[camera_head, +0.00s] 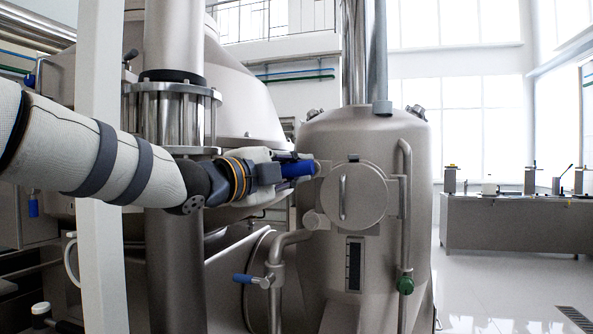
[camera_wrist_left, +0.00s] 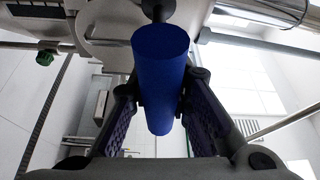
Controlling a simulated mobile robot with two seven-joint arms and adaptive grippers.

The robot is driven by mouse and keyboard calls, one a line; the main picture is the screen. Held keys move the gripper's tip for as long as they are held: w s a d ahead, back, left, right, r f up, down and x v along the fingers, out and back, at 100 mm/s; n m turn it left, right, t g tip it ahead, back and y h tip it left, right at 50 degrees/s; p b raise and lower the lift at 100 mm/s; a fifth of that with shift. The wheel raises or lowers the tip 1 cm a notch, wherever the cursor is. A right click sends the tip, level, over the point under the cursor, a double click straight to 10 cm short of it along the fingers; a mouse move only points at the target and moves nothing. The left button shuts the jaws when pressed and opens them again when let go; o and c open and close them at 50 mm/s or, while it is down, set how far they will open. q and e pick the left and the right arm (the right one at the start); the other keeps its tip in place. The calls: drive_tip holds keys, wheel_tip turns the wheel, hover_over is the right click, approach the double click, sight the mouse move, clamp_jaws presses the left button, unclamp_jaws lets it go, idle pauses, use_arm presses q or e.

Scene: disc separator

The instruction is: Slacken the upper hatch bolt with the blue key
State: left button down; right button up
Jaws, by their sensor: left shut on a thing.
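My left gripper (camera_head: 288,167) is shut on the blue key (camera_head: 299,169), beside the upper left of the round hatch (camera_head: 358,194) on the steel vessel. The key lies about level and points right, its end at the upper hatch bolt (camera_head: 317,167). Whether it is seated on the bolt is too small to tell. The lower hatch bolt (camera_head: 314,220) is below, with nothing on it. In the left wrist view, the blue key (camera_wrist_left: 160,75) sits between both fingers of my left gripper (camera_wrist_left: 163,98), a dark stub at its far end. My right gripper is not in view.
A curved pipe with a blue-handled valve (camera_head: 252,281) stands below my left arm. A vertical pipe with a green knob (camera_head: 405,285) is right of the hatch. A large separator body (camera_head: 245,95) is behind my arm. A grey bench (camera_head: 515,222) stands far right.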

use_arm(q)
drive_tip(key=shift+w, duration=0.15)
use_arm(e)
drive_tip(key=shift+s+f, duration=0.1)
use_arm(q)
drive_tip(key=shift+w+d+f, duration=0.15)
drive_tip(key=shift+w, duration=0.25)
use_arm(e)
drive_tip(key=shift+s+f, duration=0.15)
use_arm(q)
drive_tip(key=shift+w+d, duration=0.1)
drive_tip(key=shift+w, duration=0.05)
idle(0.4)
drive_tip(key=shift+w+d+b, duration=0.15)
drive_tip(key=shift+w+b, duration=0.2)
drive_tip(key=shift+w, duration=0.2)
drive_tip(key=shift+s, duration=0.1)
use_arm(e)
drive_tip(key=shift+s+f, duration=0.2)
